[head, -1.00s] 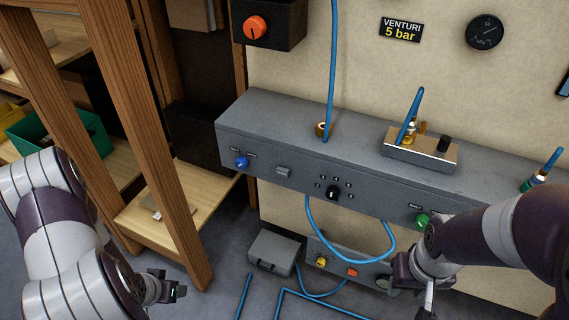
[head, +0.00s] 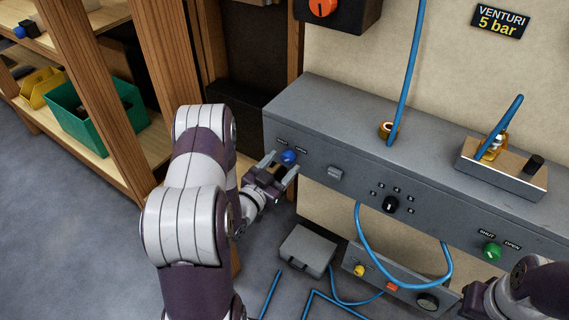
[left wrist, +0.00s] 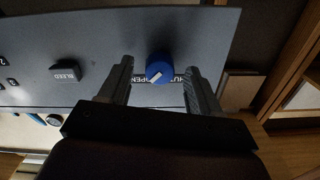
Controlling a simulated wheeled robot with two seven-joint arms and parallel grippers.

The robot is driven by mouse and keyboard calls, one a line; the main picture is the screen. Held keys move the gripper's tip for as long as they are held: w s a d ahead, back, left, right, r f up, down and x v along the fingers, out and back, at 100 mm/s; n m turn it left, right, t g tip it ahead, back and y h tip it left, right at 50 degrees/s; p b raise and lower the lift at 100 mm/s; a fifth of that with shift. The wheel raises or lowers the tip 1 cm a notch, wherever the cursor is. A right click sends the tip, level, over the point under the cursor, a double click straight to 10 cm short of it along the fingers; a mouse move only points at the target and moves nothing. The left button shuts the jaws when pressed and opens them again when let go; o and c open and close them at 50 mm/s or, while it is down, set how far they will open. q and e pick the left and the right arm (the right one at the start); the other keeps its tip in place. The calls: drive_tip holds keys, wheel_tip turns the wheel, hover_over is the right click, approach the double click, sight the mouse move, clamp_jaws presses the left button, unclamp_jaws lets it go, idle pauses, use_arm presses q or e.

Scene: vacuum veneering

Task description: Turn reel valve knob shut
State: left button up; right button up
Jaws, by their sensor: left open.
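A blue knob (head: 289,157) sits at the left end of the grey panel's front face, with SHUT and OPEN labels above it. My left gripper (head: 281,166) is open in front of it. In the left wrist view the blue knob (left wrist: 159,69) appears between the two spread fingers (left wrist: 158,72), with a gap on each side. Its white pointer line slants to the lower left there, towards the OPEN label. A green knob (head: 491,252), also labelled SHUT and OPEN, is on the panel's right part. My right arm shows at the lower right, its fingertips out of frame.
The grey panel (head: 345,115) also carries a BLEED button (head: 335,173) and a black selector knob (head: 390,204). Blue hose loops below. A grey box (head: 306,251) stands on the floor. Wooden shelving with a green bin (head: 95,115) is at the left.

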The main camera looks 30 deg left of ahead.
use_arm(q)
drive_tip(key=shift+w, duration=0.9)
drive_tip(key=c, duration=1)
drive_tip(key=shift+c, duration=0.2)
